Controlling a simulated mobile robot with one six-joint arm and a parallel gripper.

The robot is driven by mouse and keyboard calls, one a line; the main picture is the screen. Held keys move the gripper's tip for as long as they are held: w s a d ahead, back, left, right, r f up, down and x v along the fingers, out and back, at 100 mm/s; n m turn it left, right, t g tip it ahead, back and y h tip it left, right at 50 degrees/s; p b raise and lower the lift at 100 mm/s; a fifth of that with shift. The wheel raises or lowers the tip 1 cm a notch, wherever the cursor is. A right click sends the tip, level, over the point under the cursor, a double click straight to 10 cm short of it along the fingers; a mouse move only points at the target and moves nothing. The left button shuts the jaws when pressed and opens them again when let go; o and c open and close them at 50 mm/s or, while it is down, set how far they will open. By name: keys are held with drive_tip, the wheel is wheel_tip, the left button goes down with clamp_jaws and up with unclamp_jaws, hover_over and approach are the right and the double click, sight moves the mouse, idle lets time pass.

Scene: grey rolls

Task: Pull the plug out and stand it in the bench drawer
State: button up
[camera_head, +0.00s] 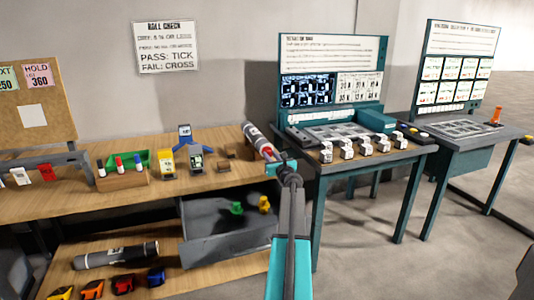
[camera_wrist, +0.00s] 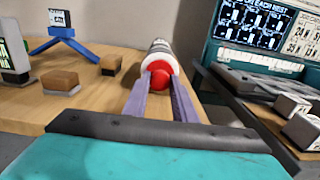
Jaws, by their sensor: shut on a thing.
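A grey roll (camera_head: 252,134) with a white end lies at the right end of the wooden bench; it also shows in the wrist view (camera_wrist: 157,48). A red plug (camera_wrist: 161,80) is at its near end, and its red also shows in the head view (camera_head: 267,153). My gripper (camera_wrist: 160,86) is shut on the red plug, one finger on each side. I cannot tell how deep the plug sits in the roll. The bench drawer (camera_head: 222,246) is open below the bench top. A green plug (camera_head: 237,208) and a yellow plug (camera_head: 264,204) stand in it.
Brown blocks (camera_wrist: 110,65) and a blue stand (camera_head: 185,134) are left of the roll. A teal station (camera_wrist: 265,85) with several white blocks is close on the right. Another roll (camera_head: 116,255) lies on the lower shelf. The drawer's left part is bare.

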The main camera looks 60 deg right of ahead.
drive_tip(key=shift+s+r, duration=0.1)
idle(0.6)
drive_tip(key=shift+v, duration=2.9)
drive_tip(key=shift+a, duration=0.1)
drive_tip(key=shift+s, duration=0.1)
